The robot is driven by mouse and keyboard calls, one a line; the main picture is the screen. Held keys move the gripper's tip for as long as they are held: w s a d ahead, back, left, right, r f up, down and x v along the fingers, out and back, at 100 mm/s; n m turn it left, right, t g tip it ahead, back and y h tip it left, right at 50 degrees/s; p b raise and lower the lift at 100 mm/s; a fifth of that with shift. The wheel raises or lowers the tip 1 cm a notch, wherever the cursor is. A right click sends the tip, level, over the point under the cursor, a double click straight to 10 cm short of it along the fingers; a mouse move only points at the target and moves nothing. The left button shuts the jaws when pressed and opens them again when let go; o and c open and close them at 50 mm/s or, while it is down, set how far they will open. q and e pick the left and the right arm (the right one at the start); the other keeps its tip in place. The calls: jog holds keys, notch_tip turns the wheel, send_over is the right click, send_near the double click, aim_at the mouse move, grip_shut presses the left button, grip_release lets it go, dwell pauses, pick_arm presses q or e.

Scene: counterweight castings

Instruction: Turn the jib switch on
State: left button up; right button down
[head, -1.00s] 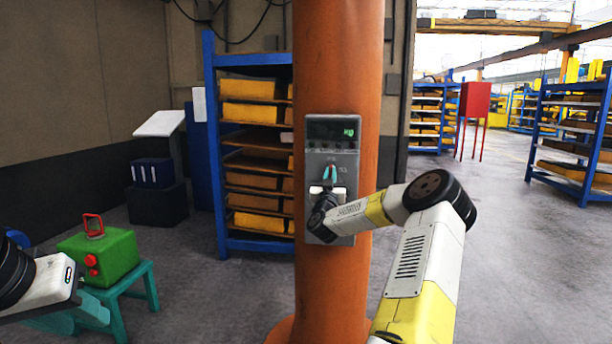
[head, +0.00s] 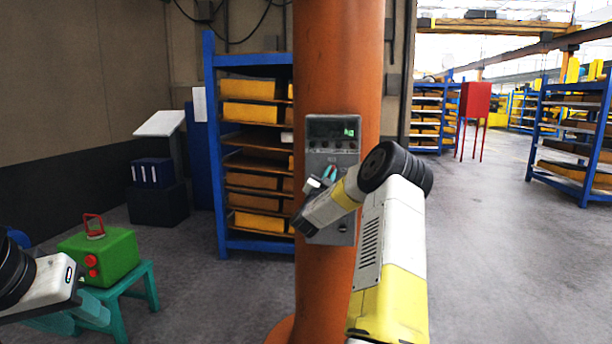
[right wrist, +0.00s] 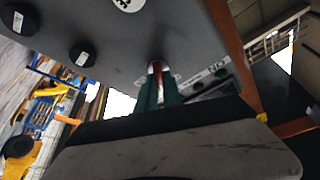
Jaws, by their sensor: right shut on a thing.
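The grey control box (head: 345,151) with a green-lit display is fixed to the orange column. My right gripper (head: 329,174) is at the middle of its face, and its teal fingers are tilted. In the right wrist view the fingers (right wrist: 160,88) are shut on a small red lever (right wrist: 156,68), which stands out from the box face (right wrist: 120,50). The lever's base and its marked positions are mostly hidden. My left gripper (head: 88,312) is at the lower left, in front of a teal stool; its fingers blend with the stool.
A green box with red knobs and handle (head: 100,255) sits on the teal stool (head: 135,280). A blue rack of yellow castings (head: 250,115) stands behind the column (head: 335,60). Black knobs (right wrist: 82,55) are beside the lever.

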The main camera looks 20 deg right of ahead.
jog(key=m+g, duration=0.1)
jog(key=m, duration=0.3)
jog(key=m+g+h, duration=0.1)
jog(key=m+g, duration=0.1)
jog(key=m, duration=0.2)
jog(key=shift+a+r+g, duration=0.15)
jog(key=shift+g, duration=0.15)
jog(key=m+g, duration=0.1)
jog(key=m, duration=0.1)
jog(key=m+y, duration=0.1)
jog(key=m, duration=0.2)
jog(key=shift+m+g, duration=0.3)
jog(key=shift+g, duration=0.1)
jog(key=c, duration=1.5)
grip_release()
jog(key=v, duration=0.7)
jog(key=shift+s+a, duration=0.15)
jog(key=shift+a, duration=0.15)
